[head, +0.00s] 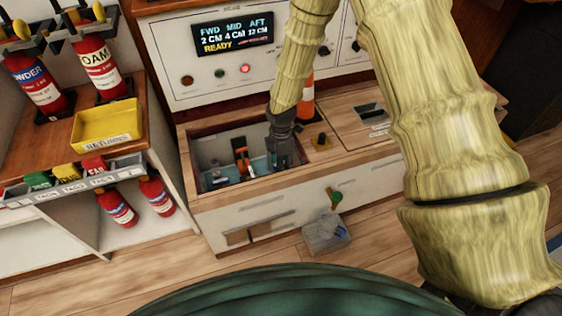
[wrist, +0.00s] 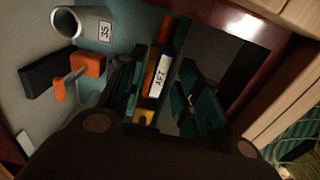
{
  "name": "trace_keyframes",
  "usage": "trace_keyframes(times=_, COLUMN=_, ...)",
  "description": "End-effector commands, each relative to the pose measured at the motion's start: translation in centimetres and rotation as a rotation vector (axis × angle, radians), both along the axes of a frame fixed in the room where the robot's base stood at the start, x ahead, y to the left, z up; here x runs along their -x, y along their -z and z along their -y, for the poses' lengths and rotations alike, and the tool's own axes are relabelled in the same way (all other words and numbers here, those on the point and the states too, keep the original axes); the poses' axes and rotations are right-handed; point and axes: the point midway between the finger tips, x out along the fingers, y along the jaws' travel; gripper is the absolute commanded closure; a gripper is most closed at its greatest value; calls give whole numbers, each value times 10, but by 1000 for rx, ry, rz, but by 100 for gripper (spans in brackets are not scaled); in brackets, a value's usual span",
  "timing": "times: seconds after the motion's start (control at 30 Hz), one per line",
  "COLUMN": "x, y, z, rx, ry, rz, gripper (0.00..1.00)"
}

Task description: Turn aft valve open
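The aft valve's handle (wrist: 158,80) is an orange bar with a white label reading AFT and a yellow piece at its near end, in the wrist view. My gripper (wrist: 170,95) is open, its teal-padded fingers on either side of the bar. The left finger is close to the bar; a dark gap shows on the right. I cannot tell if either finger touches. In the head view my gripper (head: 281,160) reaches down into the open well (head: 205,150) of the bench, hiding the aft handle there.
An orange-handled fitting (wrist: 85,68) and a grey pipe end (wrist: 88,24) lie left of my gripper. The well's wall (wrist: 255,30) is close on the right. An orange cone (head: 307,92) stands behind.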

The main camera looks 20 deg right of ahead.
Motion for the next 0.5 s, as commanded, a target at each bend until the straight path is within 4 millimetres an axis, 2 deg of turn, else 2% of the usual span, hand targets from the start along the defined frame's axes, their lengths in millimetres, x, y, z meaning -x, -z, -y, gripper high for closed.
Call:
trace_keyframes(times=0.13, x=0, y=0, z=0, rx=0, ry=0, rz=0, gripper=68)
trace_keyframes(times=0.3, x=0, y=0, z=0, rx=0, ry=0, rz=0, gripper=99)
trace_keyframes(times=0.5, x=0, y=0, z=0, rx=0, ry=2, rz=0, gripper=100)
